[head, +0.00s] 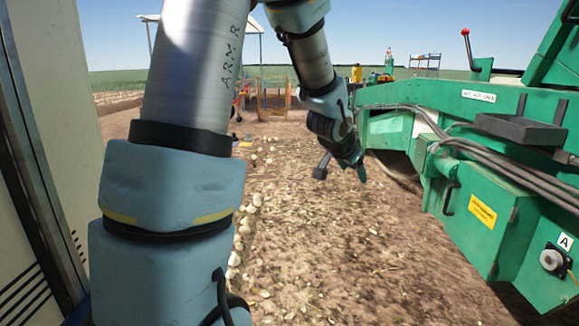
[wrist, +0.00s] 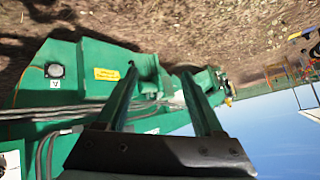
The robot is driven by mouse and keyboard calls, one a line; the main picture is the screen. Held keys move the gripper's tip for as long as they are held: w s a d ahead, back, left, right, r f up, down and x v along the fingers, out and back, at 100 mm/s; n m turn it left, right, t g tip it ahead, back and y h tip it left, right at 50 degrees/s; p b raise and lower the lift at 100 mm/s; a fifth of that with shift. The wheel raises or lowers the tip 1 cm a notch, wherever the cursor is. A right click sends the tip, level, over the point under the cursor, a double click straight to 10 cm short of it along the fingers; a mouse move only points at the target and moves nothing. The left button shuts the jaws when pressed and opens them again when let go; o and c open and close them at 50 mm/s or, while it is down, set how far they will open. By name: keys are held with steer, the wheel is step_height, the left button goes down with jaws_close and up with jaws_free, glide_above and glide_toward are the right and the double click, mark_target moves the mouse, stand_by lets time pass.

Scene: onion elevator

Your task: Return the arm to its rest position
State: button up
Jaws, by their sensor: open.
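My arm (head: 205,75) rises in front of the head camera, bends at the top and comes down again near the middle of the picture. My gripper (head: 359,172) hangs at its end, above the dirt and left of the green machine (head: 400,128). In the wrist view my gripper (wrist: 160,82) shows two dark green fingers standing apart, with nothing between them. The wrist picture is upside down, with the green machine (wrist: 75,75) behind the fingers and to their left.
Pale onions (head: 240,230) lie in a row on the dirt. A cream panel (head: 50,110) stands close on the left. A grey tray (head: 520,128) and cables (head: 490,158) are on the machine's side. An orange frame (head: 273,97) stands farther back. Open ground lies below my gripper.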

steer(key=s+a+f+n+g+y, duration=0.1)
steer(key=s+a+n+g, duration=0.1)
steer(key=s+a, duration=0.4)
steer(key=s+a+f+n+g+y+p, duration=0.1)
steer(key=s+a+n, duration=0.3)
steer(key=a, duration=0.5)
steer(key=s+a+f+n+g+y+p, duration=0.1)
steer(key=s+a+f+n+g+y, duration=0.1)
steer(key=s+a, duration=0.6)
steer(key=shift+s+a+f+n+g+y, duration=0.35)
steer(key=shift+n+g, duration=0.25)
steer(key=shift+n, duration=0.3)
steer(key=shift+w, duration=0.1)
